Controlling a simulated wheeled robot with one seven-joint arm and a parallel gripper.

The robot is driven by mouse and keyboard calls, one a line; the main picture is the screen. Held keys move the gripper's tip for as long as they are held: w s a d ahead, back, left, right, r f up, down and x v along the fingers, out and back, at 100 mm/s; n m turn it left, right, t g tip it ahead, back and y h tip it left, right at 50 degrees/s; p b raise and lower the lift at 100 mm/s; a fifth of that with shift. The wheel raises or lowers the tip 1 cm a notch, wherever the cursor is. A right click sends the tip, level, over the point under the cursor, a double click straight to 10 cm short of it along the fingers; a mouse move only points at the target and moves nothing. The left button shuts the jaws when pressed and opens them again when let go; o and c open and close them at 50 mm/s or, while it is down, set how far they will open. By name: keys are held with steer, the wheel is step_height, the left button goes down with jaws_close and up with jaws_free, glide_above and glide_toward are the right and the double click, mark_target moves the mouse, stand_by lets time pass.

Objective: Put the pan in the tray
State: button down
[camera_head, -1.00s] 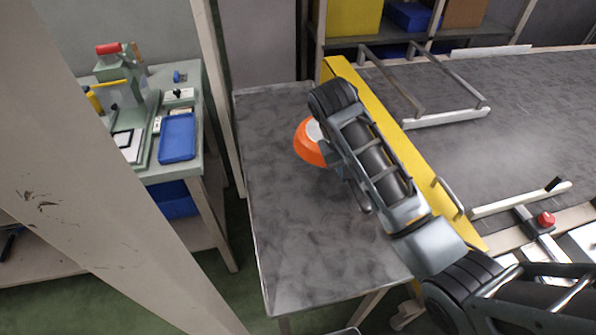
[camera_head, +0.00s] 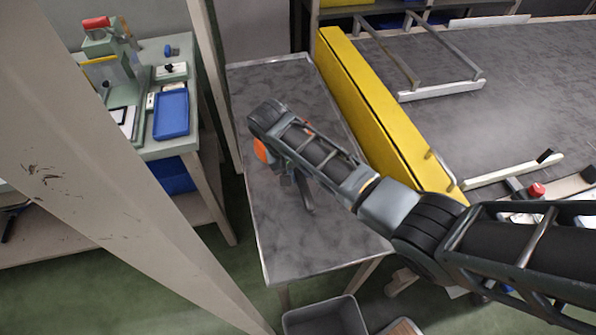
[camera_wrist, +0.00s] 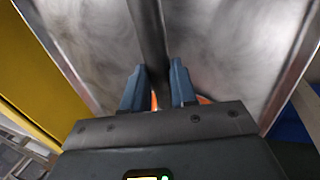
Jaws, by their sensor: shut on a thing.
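The pan is orange with a dark handle. In the head view an orange part of the pan (camera_head: 260,150) shows at the left of my arm's end, and most of it is hidden by the arm. In the wrist view my gripper (camera_wrist: 158,82) is shut on the pan's dark handle (camera_wrist: 149,35), with slivers of orange beside the fingers. A grey open container (camera_head: 292,322) stands low at the bottom edge of the head view, partly cut off. A blue tray (camera_head: 171,115) lies on the green side bench. I cannot tell which one the task means.
The grey metal table (camera_head: 335,240) under my arm looks otherwise bare. The yellow conveyor side (camera_head: 365,100) runs along its right. A pale post (camera_head: 110,180) crosses the left of the view. The bench (camera_head: 160,55) beyond it holds a device with a red-topped handle.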

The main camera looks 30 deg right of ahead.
steer(key=shift+w+f, duration=0.1)
steer(key=shift+f, duration=0.25)
steer(key=c, duration=0.9)
jaws_free()
steer(key=shift+v, duration=6.05)
